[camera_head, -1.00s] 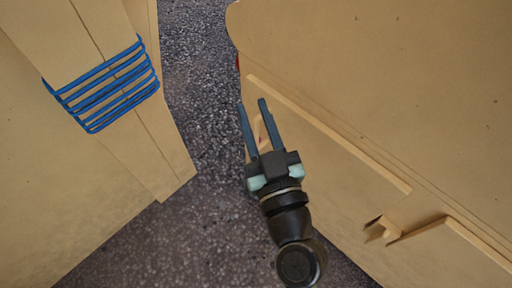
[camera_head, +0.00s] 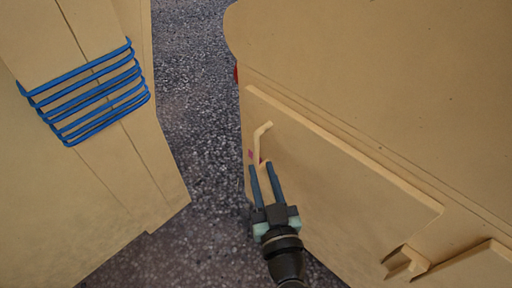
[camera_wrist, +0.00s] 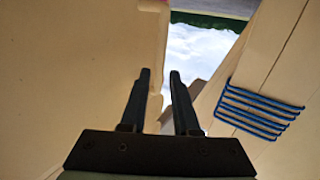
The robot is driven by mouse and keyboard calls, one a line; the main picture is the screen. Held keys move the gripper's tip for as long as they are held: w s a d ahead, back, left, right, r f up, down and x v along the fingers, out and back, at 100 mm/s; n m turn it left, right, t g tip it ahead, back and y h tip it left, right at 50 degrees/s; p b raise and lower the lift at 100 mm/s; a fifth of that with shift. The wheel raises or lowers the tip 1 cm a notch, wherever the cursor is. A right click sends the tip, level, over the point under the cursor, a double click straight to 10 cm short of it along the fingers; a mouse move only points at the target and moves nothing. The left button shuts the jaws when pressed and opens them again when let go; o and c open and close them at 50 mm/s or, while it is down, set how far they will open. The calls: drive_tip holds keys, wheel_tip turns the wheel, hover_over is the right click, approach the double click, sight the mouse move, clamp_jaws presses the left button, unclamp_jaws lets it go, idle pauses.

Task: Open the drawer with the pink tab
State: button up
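The drawer front (camera_head: 330,165) is a beige panel on the right-hand cabinet in the head view. Near its left end is a pale bar handle (camera_head: 262,135), with a small pink tab (camera_head: 251,154) beside it. My gripper (camera_head: 261,167) is open, its two dark fingers pointing at the handle's lower end. I cannot tell whether they touch it or have it between them. In the wrist view my gripper (camera_wrist: 160,72) also shows a clear gap between the fingers. A beige piece shows low between them there, but I cannot tell if it is the handle.
A second beige cabinet (camera_head: 60,190) with a blue wire rack (camera_head: 95,95) stands at left; the rack (camera_wrist: 258,108) is at right in the wrist view. A strip of dark speckled floor (camera_head: 195,100) lies between the cabinets. Another handle (camera_head: 407,262) juts out at lower right.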

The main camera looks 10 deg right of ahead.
sight(257, 154)
drive_tip(key=shift+w+a, duration=0.1)
drive_tip(key=shift+w, duration=3.1)
clamp_jaws()
